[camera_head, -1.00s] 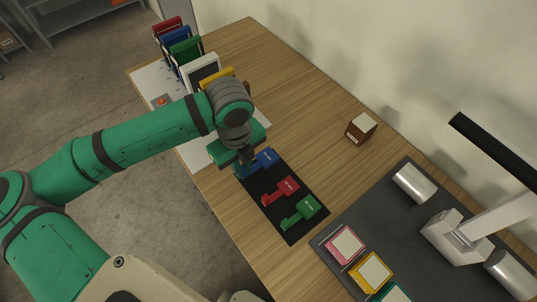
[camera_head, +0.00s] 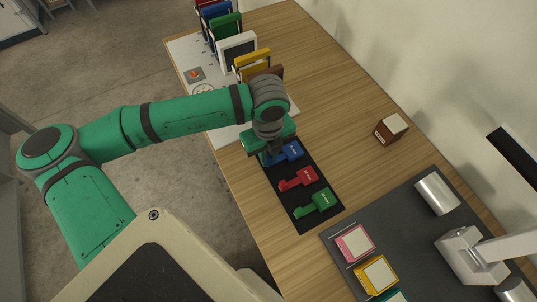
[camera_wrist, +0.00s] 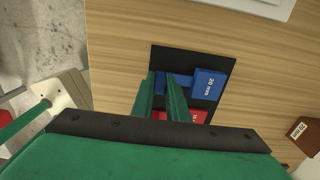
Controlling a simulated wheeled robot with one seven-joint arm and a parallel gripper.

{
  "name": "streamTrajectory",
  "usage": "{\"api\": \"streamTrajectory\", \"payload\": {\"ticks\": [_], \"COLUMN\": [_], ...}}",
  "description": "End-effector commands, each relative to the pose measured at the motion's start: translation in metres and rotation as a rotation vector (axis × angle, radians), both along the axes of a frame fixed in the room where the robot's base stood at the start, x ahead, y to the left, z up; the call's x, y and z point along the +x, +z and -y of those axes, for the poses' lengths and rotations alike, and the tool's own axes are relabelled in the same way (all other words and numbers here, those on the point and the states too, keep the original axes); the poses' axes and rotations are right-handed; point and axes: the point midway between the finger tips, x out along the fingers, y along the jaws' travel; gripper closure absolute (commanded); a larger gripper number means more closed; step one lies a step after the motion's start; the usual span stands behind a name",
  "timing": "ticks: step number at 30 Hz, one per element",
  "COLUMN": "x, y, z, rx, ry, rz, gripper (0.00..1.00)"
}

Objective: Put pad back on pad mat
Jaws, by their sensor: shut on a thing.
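The blue pad (camera_head: 291,150), marked 20 mm in the wrist view (camera_wrist: 209,84), is at the far end of the black pad mat (camera_head: 300,213). It appears to lie flat on the mat; a small gap beneath cannot be ruled out. My gripper (camera_head: 266,157) is at its narrow handle end. In the wrist view my gripper (camera_wrist: 162,77) has its two green fingers close about the blue handle. A red pad (camera_head: 298,179) and a green pad (camera_head: 315,203) lie on the mat beside it. My fingers partly hide the red pad in the wrist view.
A brown block (camera_head: 390,128) stands on the wooden table right of the mat. A dark grey board (camera_head: 345,243) carries pink and yellow blocks and a metal fixture. A white board (camera_head: 190,55) with upright coloured frames is at the back left. Bare wood surrounds the mat.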

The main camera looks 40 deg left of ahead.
Motion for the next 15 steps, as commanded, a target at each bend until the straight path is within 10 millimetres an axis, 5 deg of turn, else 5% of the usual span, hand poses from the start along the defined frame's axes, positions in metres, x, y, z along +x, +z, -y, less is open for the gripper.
{"api": "streamTrajectory", "payload": {"ticks": [15], "x": [0.0006], "y": [-0.0059], "z": [0.0003], "rx": [0.001], "ry": [-0.002], "rz": [0.001], "gripper": [1.00]}}
